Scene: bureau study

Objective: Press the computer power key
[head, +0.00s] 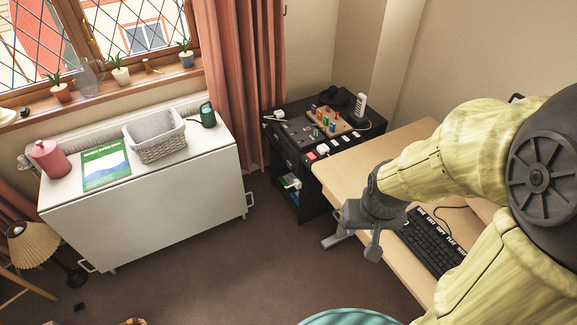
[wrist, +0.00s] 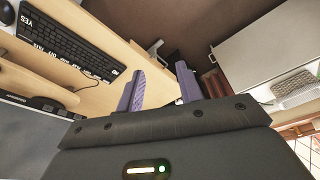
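A black keyboard (head: 430,246) with a row of white-lettered keys lies on the light wooden desk (head: 350,165), partly hidden by my arm. It also shows at the upper left of the wrist view (wrist: 62,42). I cannot pick out a computer power key in either view. My gripper (head: 354,240) is above the desk's front edge, to the left of the keyboard in the head view. Its two purple fingers (wrist: 160,72) are apart in the wrist view, with nothing between them.
A black side cabinet (head: 286,160) with a peg board (head: 330,124), a white handset (head: 360,104) and switches stands behind the desk. A white cabinet (head: 160,218) with a basket (head: 157,148) stands left. Brown carpet (head: 225,270) between is clear. A teal rounded thing (head: 352,317) is at the bottom.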

